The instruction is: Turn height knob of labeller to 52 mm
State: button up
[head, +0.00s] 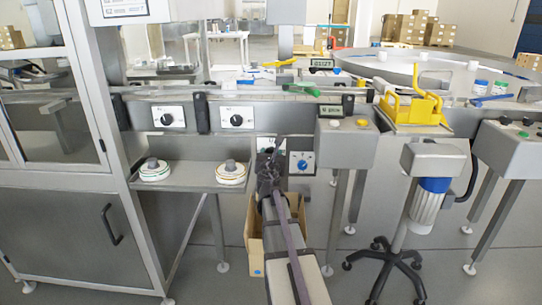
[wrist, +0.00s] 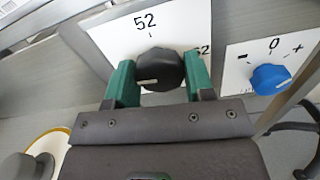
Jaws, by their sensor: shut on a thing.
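The black height knob (wrist: 160,68) sits on a white plate (wrist: 185,25) in the wrist view. "52" with a small tick is printed above it; another number on the right is partly covered by a finger. The knob's white pointer line lies toward its left side, not at the upper tick. My gripper (wrist: 159,82) is shut on the knob, one green finger on each side. In the head view my gripper (head: 268,160) reaches the machine front; the plate (head: 265,143) shows above it and the knob is hidden behind it.
A blue knob (wrist: 270,78) on a plate marked minus, 0 and plus is close to the right; it also shows in the head view (head: 302,164). Label rolls (head: 155,171) stand on a shelf to the left. A cardboard box (head: 256,235) is below my arm.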

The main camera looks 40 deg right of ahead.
jog(key=shift+m, duration=8.2)
jog(key=o, duration=0.9)
jog(key=v, duration=1)
jog(key=shift+s+a, duration=0.3)
